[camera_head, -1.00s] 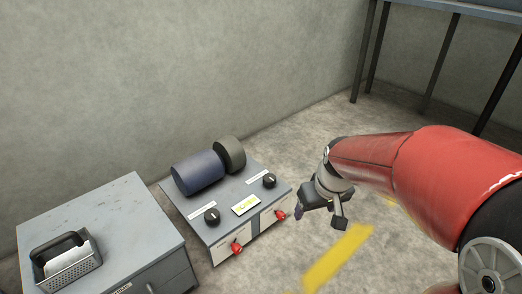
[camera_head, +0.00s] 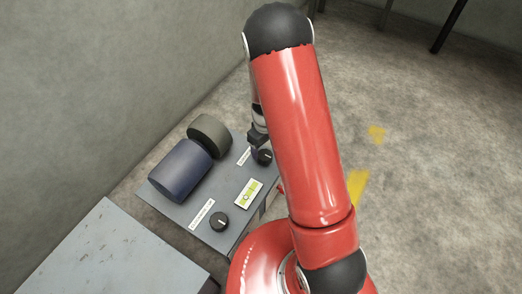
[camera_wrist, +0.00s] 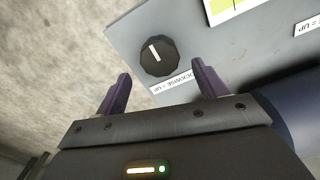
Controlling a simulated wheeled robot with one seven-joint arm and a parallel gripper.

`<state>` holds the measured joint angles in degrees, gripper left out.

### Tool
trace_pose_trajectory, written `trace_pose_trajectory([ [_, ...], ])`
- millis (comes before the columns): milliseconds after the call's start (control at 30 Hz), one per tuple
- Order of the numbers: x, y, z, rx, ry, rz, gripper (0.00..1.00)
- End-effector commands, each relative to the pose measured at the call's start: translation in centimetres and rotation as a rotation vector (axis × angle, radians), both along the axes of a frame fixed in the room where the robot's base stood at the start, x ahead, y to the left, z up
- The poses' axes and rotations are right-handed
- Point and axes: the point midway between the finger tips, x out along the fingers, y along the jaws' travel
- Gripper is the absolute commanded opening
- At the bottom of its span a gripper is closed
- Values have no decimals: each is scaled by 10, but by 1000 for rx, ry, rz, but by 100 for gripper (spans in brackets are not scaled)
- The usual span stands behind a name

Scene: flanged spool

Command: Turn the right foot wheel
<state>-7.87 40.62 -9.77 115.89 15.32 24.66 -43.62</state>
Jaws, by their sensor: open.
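The grey machine (camera_head: 185,212) carries two black knobs with white pointer lines on its top. The right knob (camera_head: 263,157) lies just below my gripper (camera_head: 258,138) in the head view, partly covered by it. In the wrist view this knob (camera_wrist: 157,57) is just beyond and between the open fingertips of my gripper (camera_wrist: 162,82), with no finger on it. A white label beside it, partly hidden by a finger, reads "CLOCKWISE = UP". The left knob (camera_head: 219,221) stands apart. A level vial with a yellow-green face (camera_head: 249,193) sits between them.
A dark blue cylinder (camera_head: 180,170) and a dark grey cylinder (camera_head: 210,134) lie on the machine beside the knobs. A grey cabinet (camera_head: 105,255) stands at the lower left. The wall is behind; open floor (camera_head: 420,150) lies to the right.

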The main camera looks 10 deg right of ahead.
Motion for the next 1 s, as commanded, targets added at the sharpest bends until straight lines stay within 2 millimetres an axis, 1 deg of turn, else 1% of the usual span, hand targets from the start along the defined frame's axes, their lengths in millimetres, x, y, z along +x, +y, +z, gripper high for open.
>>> trace_pose_trajectory([
  [33,-1,0,-11,0,4,0,71],
  [100,-1,0,-23,0,4,-1,71],
  [200,-1,0,-38,-1,3,-1,71],
  [300,-1,0,-49,1,3,-2,71],
  [433,0,0,-56,0,1,-2,71],
  [700,0,0,-57,0,0,-1,71],
  [1000,0,0,-57,0,0,-1,32],
])
